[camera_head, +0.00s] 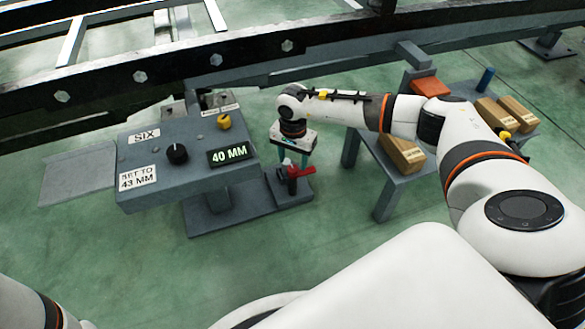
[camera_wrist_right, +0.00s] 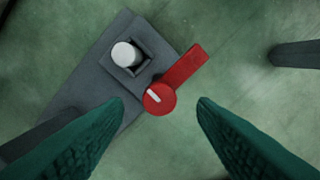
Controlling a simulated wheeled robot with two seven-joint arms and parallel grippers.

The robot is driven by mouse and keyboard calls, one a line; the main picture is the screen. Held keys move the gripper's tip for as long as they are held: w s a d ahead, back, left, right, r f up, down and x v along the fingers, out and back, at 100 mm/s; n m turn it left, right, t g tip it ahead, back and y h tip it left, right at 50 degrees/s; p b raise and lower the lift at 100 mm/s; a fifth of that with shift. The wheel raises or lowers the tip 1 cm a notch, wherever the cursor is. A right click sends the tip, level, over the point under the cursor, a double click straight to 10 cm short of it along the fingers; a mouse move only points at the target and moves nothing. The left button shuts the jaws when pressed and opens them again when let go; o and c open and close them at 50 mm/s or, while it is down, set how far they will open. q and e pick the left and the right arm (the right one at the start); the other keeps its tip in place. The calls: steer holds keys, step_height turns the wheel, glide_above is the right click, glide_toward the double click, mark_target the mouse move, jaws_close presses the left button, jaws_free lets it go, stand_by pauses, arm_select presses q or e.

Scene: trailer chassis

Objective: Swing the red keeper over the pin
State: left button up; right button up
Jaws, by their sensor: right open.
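The red keeper (camera_wrist_right: 184,69) is a flat red bar with a round hub bearing a white mark. In the right wrist view it points up and right from its hub, away from the pin. The pin (camera_wrist_right: 125,53) is a pale round-topped post in a square dark socket, left of the hub; the keeper does not cover it. My right gripper (camera_wrist_right: 161,101) is open, its green fingers either side of the hub, apparently touching nothing. In the head view the keeper (camera_head: 301,170) shows beneath my right gripper, partly hidden by it. My left gripper is out of view.
A grey console (camera_head: 190,155) with a black knob (camera_head: 177,153), a yellow knob (camera_head: 224,121) and a "40 MM" display (camera_head: 229,154) stands left of my right gripper. A side table (camera_head: 390,186) with boxes is at right. The dark chassis rail (camera_head: 170,70) runs behind.

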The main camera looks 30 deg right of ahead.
mark_target(293, 168)
steer(key=shift+f+b, duration=0.65)
steer(key=shift+f, duration=1.1)
jaws_close()
